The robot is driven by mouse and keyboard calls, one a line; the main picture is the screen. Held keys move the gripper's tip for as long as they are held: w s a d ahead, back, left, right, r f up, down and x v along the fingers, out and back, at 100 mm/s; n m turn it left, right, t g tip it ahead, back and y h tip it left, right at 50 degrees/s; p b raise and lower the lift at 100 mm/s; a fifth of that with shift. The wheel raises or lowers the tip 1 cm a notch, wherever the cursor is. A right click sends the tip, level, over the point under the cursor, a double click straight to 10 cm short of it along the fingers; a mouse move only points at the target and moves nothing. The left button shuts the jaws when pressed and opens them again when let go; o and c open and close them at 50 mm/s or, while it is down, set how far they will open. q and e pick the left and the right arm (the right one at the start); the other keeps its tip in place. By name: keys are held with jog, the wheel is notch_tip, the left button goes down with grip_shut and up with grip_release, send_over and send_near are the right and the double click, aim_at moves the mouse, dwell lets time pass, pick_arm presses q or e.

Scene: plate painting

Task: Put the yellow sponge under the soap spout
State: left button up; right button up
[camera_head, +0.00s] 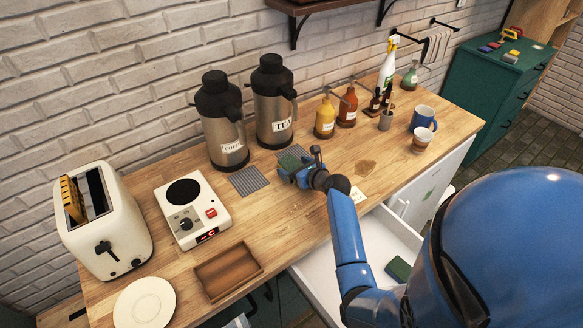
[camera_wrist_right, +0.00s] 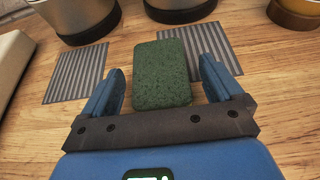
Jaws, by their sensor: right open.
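My right gripper (camera_head: 299,160) is open, low over the middle of the wooden counter. A dark green block like a sponge (camera_wrist_right: 162,75) lies between its two fingers (camera_wrist_right: 162,80) in the wrist view, with a small gap on each side. A yellow pump bottle (camera_head: 324,120) and a red one (camera_head: 347,108) stand at the wall; I cannot tell which spout gives soap. My left gripper is not in view.
Two flasks (camera_head: 222,130) (camera_head: 273,110) stand behind grey ribbed mats (camera_head: 248,181). A toaster (camera_head: 105,225), hot plate (camera_head: 192,212), brown tray (camera_head: 228,272) and white plate (camera_head: 144,303) fill the left. Mugs (camera_head: 423,119) stand right. An open drawer (camera_head: 370,240) holds a green block (camera_head: 398,268).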

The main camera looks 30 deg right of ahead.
jog(key=shift+w, duration=0.2)
jog(key=shift+c, duration=0.2)
jog(key=c, duration=1)
jog(key=shift+c, duration=0.5)
